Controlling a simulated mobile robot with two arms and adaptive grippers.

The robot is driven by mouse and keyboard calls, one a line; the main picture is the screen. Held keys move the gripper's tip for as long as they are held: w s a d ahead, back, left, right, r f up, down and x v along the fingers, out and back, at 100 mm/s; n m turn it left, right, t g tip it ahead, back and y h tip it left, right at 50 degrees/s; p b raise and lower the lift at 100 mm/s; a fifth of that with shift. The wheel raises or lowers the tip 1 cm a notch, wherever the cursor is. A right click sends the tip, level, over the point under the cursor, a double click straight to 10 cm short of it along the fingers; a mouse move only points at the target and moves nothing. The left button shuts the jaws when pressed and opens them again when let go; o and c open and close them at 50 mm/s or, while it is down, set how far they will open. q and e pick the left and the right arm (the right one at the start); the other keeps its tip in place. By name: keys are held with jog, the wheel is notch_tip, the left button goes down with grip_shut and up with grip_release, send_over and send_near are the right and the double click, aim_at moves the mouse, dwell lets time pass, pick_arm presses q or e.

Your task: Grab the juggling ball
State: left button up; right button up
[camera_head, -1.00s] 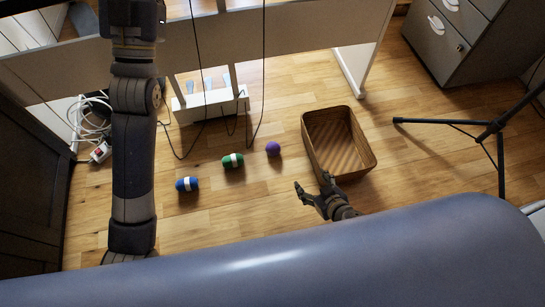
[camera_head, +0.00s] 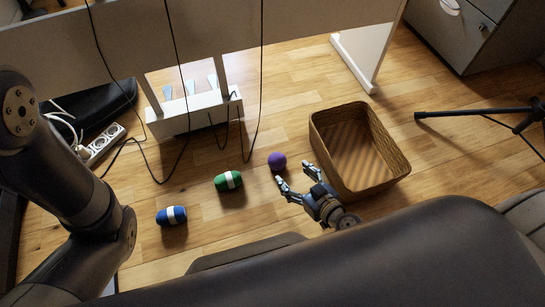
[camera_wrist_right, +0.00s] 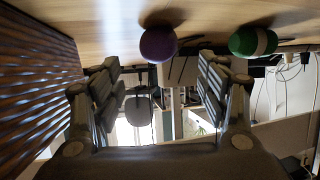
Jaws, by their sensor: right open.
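The juggling ball is most likely the plain purple ball (camera_head: 277,161), which lies on the wooden floor left of the wicker basket. My right gripper (camera_head: 294,175) is open and empty, just in front of the purple ball, its fingers pointing towards it. In the right wrist view the purple ball (camera_wrist_right: 158,44) shows between and beyond the two open fingers (camera_wrist_right: 160,85). A green ball with a white band (camera_head: 229,181) and a blue one with a white band (camera_head: 172,216) lie further left. My left arm is at the left edge; its gripper is out of view.
The wicker basket (camera_head: 398,165) stands close right of my right gripper. Piano pedals (camera_head: 193,113) and hanging cables are behind the balls. A power strip (camera_head: 103,142) lies at left, a black stand leg (camera_head: 470,113) at right.

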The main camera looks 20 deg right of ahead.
aim_at(282, 163)
jog(key=x, duration=0.4)
jog(key=shift+w+f, duration=0.1)
jog(key=shift+w, duration=0.05)
jog(key=b+x, duration=0.2)
jog(key=x, duration=0.2)
jog(key=shift+d+f, duration=0.2)
jog(key=shift+w+a+f, duration=0.2)
jog(key=shift+w, duration=0.3)
jog(key=c, duration=1.1)
